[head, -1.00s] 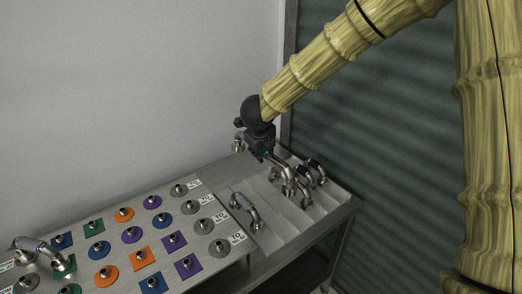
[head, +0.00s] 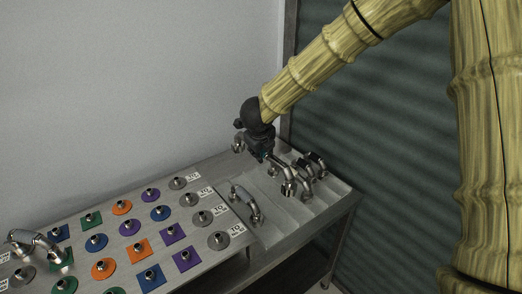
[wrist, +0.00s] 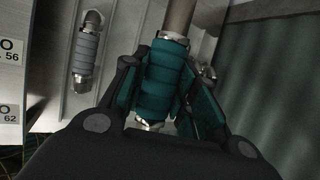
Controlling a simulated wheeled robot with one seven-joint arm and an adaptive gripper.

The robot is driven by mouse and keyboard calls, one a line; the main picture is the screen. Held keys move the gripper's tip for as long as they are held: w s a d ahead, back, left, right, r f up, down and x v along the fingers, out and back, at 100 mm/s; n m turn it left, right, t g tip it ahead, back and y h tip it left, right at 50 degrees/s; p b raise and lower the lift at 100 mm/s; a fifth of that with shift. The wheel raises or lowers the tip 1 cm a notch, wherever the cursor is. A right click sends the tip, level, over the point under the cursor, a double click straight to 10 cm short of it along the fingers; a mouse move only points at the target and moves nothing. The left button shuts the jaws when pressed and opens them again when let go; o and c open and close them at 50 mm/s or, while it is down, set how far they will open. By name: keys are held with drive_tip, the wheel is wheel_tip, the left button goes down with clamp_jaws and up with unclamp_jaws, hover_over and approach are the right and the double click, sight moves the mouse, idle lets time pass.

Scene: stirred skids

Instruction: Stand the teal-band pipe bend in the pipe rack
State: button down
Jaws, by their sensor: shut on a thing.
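The teal-band pipe bend (wrist: 165,75) is held between the pads of my gripper (wrist: 160,98) in the wrist view. Its teal band fills the jaws, and a metal end sticks out beyond it. In the head view my gripper (head: 262,156) is over the far part of the pipe rack (head: 283,222), a metal tray with raised ridges. The bend's metal arm (head: 281,164) reaches right and down from the jaws, close to other bends. I cannot tell whether its lower end touches the rack.
A grey-band bend (head: 246,203) lies at the rack's left side. Dark-band bends (head: 316,160) sit close on the right of my gripper. A board (head: 120,275) with coloured flanges spreads left. A wall stands behind. The rack's front is bare.

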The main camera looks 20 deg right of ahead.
wheel_tip(320, 180, down, 11)
drive_tip(key=b, duration=0.7)
drive_tip(key=shift+f, duration=0.2)
idle(1.8)
drive_tip(key=shift+f+b, duration=0.45)
drive_tip(key=shift+b, duration=0.05)
idle(0.5)
drive_tip(key=shift+f+b, duration=1)
drive_tip(key=shift+f, duration=0.65)
drive_tip(key=shift+f, duration=0.25)
drive_tip(key=c, duration=1)
unclamp_jaws()
drive_tip(key=shift+c, duration=0.2)
drive_tip(key=v, duration=1.2)
